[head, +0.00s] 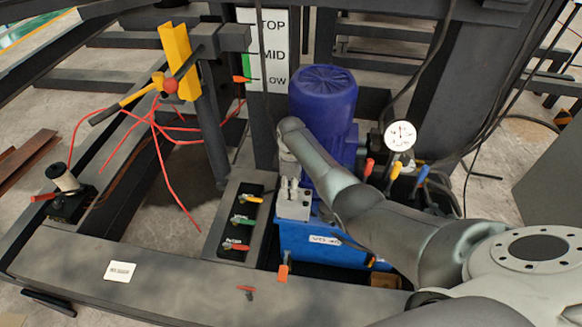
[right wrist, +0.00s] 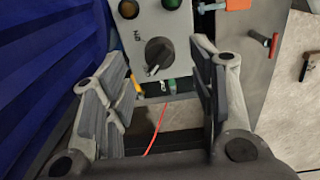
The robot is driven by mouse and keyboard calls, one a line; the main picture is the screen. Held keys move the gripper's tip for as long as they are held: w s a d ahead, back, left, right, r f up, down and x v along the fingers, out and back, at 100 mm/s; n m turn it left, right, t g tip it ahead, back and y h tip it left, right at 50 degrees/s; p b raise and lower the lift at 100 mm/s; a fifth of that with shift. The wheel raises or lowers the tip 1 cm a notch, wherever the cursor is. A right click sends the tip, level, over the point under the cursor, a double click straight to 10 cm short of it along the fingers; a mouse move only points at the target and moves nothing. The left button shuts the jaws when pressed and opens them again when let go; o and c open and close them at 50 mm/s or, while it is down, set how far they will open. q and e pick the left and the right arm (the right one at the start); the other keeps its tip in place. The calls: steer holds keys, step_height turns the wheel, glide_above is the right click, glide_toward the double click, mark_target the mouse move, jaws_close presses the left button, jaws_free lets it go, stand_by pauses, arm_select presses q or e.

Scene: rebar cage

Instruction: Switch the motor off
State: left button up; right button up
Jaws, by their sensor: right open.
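The blue finned motor (head: 325,95) stands upright on a blue tank (head: 312,243) in the head view; its fins fill the left of the right wrist view (right wrist: 45,75). A light grey control box (head: 294,208) sits beside it. My left gripper is out of view.
A black valve block (head: 240,222) with yellow, green and red levers lies left of the box. A pressure gauge (head: 400,136) and coloured levers stand right of the motor. Red hoses (head: 160,145) hang at left. The front beam (head: 180,285) is mostly clear.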

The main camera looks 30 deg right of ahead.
step_height(320, 180, up, 8)
steer(key=shift+r, duration=0.15)
stand_by(0.6)
